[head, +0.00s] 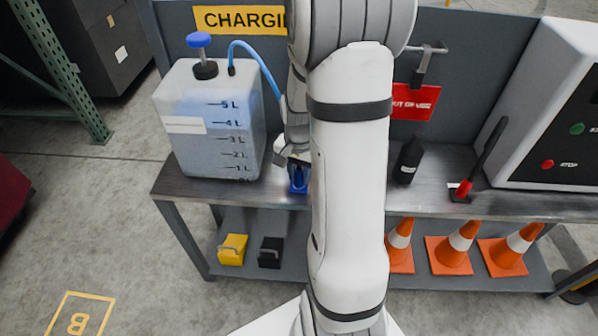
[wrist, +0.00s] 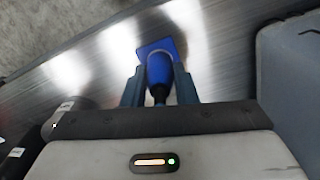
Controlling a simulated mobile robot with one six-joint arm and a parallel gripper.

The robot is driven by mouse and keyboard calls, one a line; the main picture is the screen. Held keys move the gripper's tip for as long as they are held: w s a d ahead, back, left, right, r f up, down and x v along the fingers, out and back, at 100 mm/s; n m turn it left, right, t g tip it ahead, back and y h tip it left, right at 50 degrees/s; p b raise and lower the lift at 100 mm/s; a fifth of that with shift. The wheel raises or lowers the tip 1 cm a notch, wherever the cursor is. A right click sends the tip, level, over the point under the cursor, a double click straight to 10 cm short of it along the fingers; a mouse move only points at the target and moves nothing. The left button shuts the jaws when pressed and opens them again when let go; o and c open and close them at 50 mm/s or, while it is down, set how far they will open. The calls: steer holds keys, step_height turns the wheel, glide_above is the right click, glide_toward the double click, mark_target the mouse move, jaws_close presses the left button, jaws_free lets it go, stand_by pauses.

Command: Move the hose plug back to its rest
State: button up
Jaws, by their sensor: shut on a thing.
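The blue hose plug (wrist: 159,70) is between the two fingers of my gripper (wrist: 158,80) in the wrist view, and the gripper is shut on it. A blue square piece (wrist: 170,43), which looks like the rest, lies on the bench beyond and under the plug. I cannot tell whether the plug is seated in it or just above it. In the head view my gripper (head: 291,158) points down at the bench, over blue parts (head: 298,180) partly hidden by my arm. The blue hose (head: 262,63) arches from the jug (head: 215,125) down to my gripper.
On the metal bench (head: 340,195) stand a dark bottle (head: 408,160), a red-based lever (head: 465,188) and a white machine (head: 545,110). A red sign (head: 408,102) hangs behind. Orange cones (head: 452,248) and yellow and black boxes (head: 232,249) are on the lower shelf.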

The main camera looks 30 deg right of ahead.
steer(key=shift+f, duration=0.15)
steer(key=o, duration=1.1)
steer(key=shift+r, duration=0.2)
step_height(320, 180, up, 8)
steer(key=shift+f+p, duration=0.2)
steer(key=shift+p, duration=0.75)
steer(key=shift+r, duration=0.15)
steer(key=s+a+r+n+t+p, duration=0.1)
steer(key=s+a+r+n+p, duration=0.2)
steer(key=r, duration=0.5)
steer(key=s+a+r+n+p, duration=0.4)
steer(key=s+a+r+p, duration=0.1)
steer(key=a+r+p, duration=0.1)
steer(key=s+a+r+n+t+p, duration=0.1)
steer(key=s+a+r+n+p, duration=0.2)
steer(key=r+p, duration=0.3)
steer(key=shift+s+a+r+t, duration=0.1)
steer(key=shift+s+a+r, duration=0.15)
steer(key=shift+r, duration=0.55)
steer(key=shift+s+a+r+t, duration=0.1)
steer(key=shift+s+a+r, duration=0.15)
steer(key=shift+r, duration=0.55)
steer(key=shift+s+a+r+t, duration=0.15)
steer(key=shift+a+r, duration=0.1)
steer(key=shift+r, duration=0.55)
